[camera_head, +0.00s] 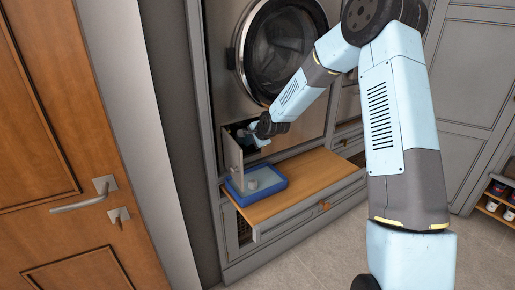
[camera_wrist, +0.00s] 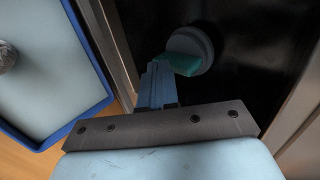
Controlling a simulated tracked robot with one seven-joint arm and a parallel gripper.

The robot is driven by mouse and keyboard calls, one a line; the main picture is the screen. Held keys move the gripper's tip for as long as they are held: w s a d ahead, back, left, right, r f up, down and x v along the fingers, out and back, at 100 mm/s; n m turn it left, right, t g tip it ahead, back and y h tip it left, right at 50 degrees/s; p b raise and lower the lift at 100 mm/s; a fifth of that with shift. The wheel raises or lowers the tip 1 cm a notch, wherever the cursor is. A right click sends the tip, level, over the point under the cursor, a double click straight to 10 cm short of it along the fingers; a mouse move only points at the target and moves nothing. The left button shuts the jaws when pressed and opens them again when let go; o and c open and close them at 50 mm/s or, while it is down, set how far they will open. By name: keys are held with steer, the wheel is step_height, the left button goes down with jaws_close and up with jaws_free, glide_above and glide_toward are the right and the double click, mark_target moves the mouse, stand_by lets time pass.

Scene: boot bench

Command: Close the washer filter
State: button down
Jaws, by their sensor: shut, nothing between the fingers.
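The washer filter (camera_wrist: 190,45) is a round pale cap with a teal grip across it, set in a dark recess in the wrist view. My gripper (camera_wrist: 162,68) is shut and empty, with its fingertips right at the lower left of the teal grip. I cannot tell whether they touch it. In the head view my gripper (camera_head: 247,136) reaches into the small opening low on the washer (camera_head: 222,90). The hatch flap (camera_head: 233,158) stands open on the left of that opening. The filter is not discernible in the head view.
A blue tray (camera_head: 278,185) stands on the wooden pull-out shelf (camera_head: 318,170) below the opening, with a small pale cylindrical object (camera_head: 253,184) in it. The tray's blue rim (camera_wrist: 88,118) also shows in the wrist view. A wooden door (camera_head: 50,140) is at the left.

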steer(key=s+d+r+n+g+h, duration=0.1)
steer(key=s+d+r+n+h, duration=0.15)
steer(key=s+d+r, duration=0.55)
steer(key=s+d+r+n+h, duration=0.1)
steer(key=s+d+r+n, duration=0.2)
steer(key=s+r, duration=0.55)
steer(key=s+d+r+n+g+h, duration=0.15)
steer(key=s+d+r, duration=0.3)
steer(key=s, duration=0.85)
steer(key=s+d+r+n, duration=0.2)
steer(key=s, duration=0.7)
steer(key=s+d+r+n, duration=0.2)
steer(key=s+d, duration=0.1)
steer(key=s, duration=0.7)
steer(key=shift+r+n, duration=0.25)
steer(key=shift+n, duration=0.15)
steer(key=shift+d, duration=0.1)
